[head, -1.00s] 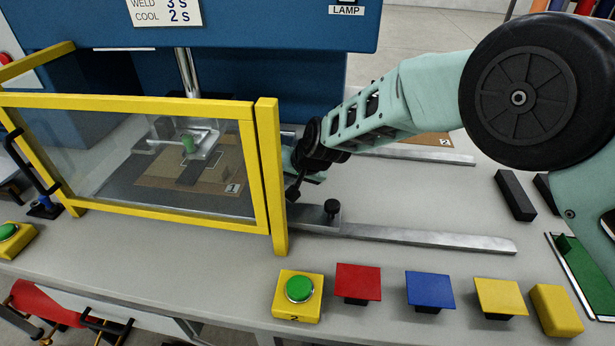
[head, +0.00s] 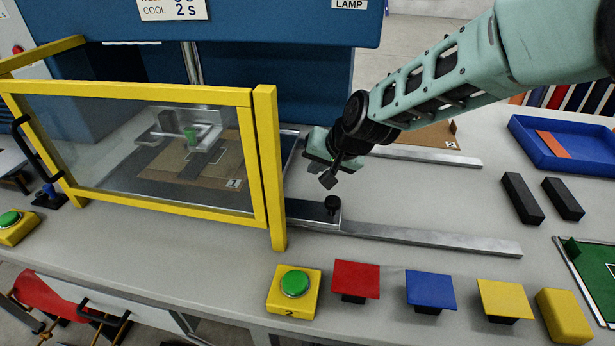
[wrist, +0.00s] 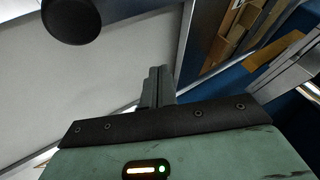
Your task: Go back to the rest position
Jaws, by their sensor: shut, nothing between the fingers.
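My gripper (head: 328,172) is above the bench, just right of the yellow-framed guard's right post, over the metal slide rail (head: 430,239). It also shows in the wrist view (wrist: 157,86), where its fingers are together with nothing between them. A black knob (head: 332,204) stands on the slide just below my gripper, apart from it in the head view. The knob also appears close up in the wrist view (wrist: 71,18).
The yellow-framed guard (head: 265,165) stands left of my gripper, with fixture 1 (head: 205,170) behind its pane. Green button 2 (head: 294,283), red, blue and yellow plates line the front. Black blocks (head: 523,198) and a blue tray (head: 570,165) are at right.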

